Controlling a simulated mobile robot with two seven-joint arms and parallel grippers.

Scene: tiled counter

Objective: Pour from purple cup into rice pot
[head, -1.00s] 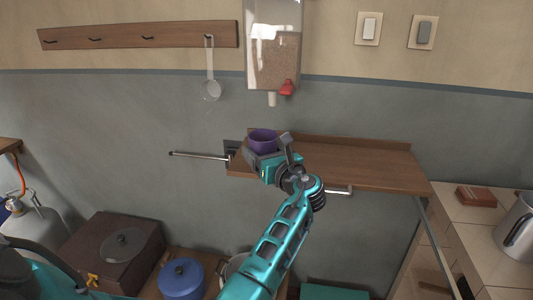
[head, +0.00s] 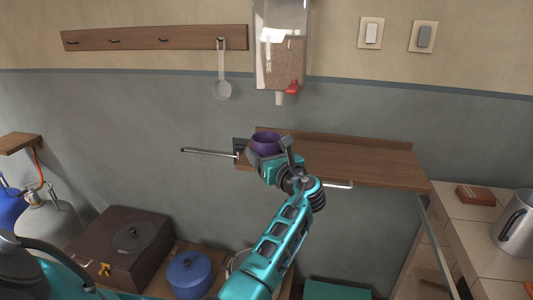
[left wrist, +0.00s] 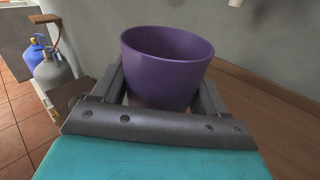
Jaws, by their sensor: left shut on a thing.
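The purple cup (head: 266,141) is held upright in my left gripper (head: 273,158), near the left end of the wooden wall shelf. In the left wrist view the cup (left wrist: 165,70) sits between the two fingers of the left gripper (left wrist: 163,98), which are shut on it. Its inside is only partly seen, so I cannot tell what it holds. A silver pot (head: 237,260) shows partly behind my left arm, low in the head view; I cannot tell whether it is the rice pot. A blue lidded pot (head: 189,276) stands to its left. My right gripper is not in view.
The wooden shelf (head: 370,168) is bare to the right of the cup. A grain dispenser (head: 281,60) with a red lever hangs above. A brown box (head: 110,248) and gas cylinders (head: 50,221) stand at left. A metal jug (head: 516,225) stands on the tiled counter (head: 470,230).

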